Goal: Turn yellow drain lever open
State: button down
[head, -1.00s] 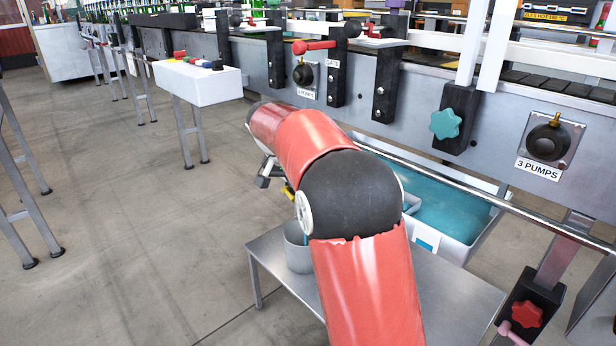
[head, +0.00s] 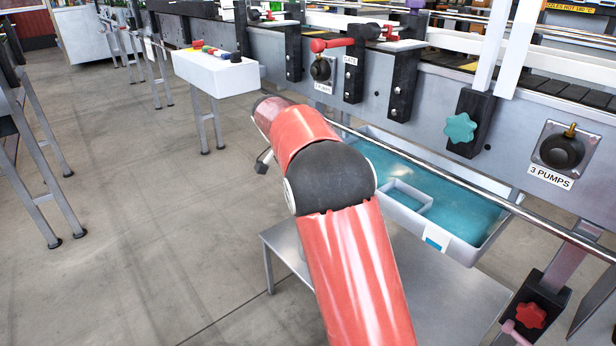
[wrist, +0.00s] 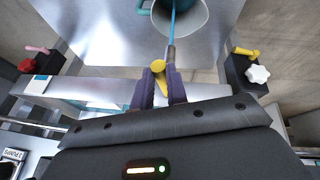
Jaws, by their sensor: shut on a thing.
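The yellow drain lever (wrist: 158,67) shows in the wrist view between the two purple fingers of my gripper (wrist: 160,84), which are shut on it. Just beyond it is a metal drain spout (wrist: 171,53). A thin blue stream (wrist: 172,24) runs from the spout toward a pale bucket (wrist: 203,14) at the top of the wrist view. In the head view my red arm hides the lever, the spout and my fingers.
A white tank (head: 470,251) of blue liquid (head: 455,203) sits under the conveyor. A low metal table (head: 440,290) stands in front. In the wrist view, a yellow handle (wrist: 245,51) with a white knob (wrist: 258,74) is at right and a red knob (wrist: 27,66) at left.

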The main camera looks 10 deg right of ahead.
jog(key=c, duration=1.7)
grip_release()
jog(key=v, duration=0.7)
jog(key=shift+a+r+p, duration=0.1)
jog(key=shift+r+p, duration=0.3)
